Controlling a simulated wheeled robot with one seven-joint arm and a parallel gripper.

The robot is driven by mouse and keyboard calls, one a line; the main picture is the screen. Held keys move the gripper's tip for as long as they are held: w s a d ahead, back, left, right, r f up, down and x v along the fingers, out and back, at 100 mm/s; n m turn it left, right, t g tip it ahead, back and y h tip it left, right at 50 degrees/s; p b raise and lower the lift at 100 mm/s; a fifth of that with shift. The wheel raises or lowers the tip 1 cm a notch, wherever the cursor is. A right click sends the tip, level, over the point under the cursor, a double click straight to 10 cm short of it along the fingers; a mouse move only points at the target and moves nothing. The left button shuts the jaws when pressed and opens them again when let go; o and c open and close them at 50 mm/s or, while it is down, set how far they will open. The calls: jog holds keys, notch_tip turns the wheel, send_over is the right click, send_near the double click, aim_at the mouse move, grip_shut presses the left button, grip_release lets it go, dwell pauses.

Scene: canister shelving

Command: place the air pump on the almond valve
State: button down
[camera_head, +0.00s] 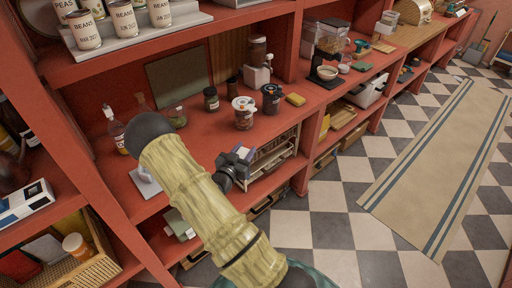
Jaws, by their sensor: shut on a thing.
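My gripper (236,163) is in front of the shelf's edge, below and in front of the canisters. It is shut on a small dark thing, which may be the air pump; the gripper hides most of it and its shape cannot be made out. A clear canister with a white lid and brown contents (244,118) stands on the counter shelf behind the gripper, apart from it. It may be the almond one; a small dark part on its lid (243,102) may be the valve. A canister with a dark lid (271,98) stands just right of it.
A dark jar (211,99), a green jar (177,117) and a bottle (115,132) stand to the left. Bean cans line the shelf above.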

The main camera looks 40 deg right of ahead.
jog(key=a+f+n+t+y, duration=0.3)
jog(key=a+f+n+y, duration=0.1)
jog(key=a, duration=0.3)
jog(key=a+f+n+t+y+b, duration=0.1)
jog(key=a+f+n+t+y, duration=0.2)
jog(key=a+y, duration=0.3)
jog(key=w+a+f+n+t+y+b, duration=0.1)
jog(key=a+f+n+t+y, duration=0.2)
jog(key=a, duration=0.7)
notch_tip(320, 180, down, 3)
jog(key=n+y, duration=0.2)
jog(key=y, duration=0.1)
jog(key=shift+a+r+n+t, duration=0.2)
jog(key=shift+n+t, duration=0.1)
jog(key=shift+t, duration=0.1)
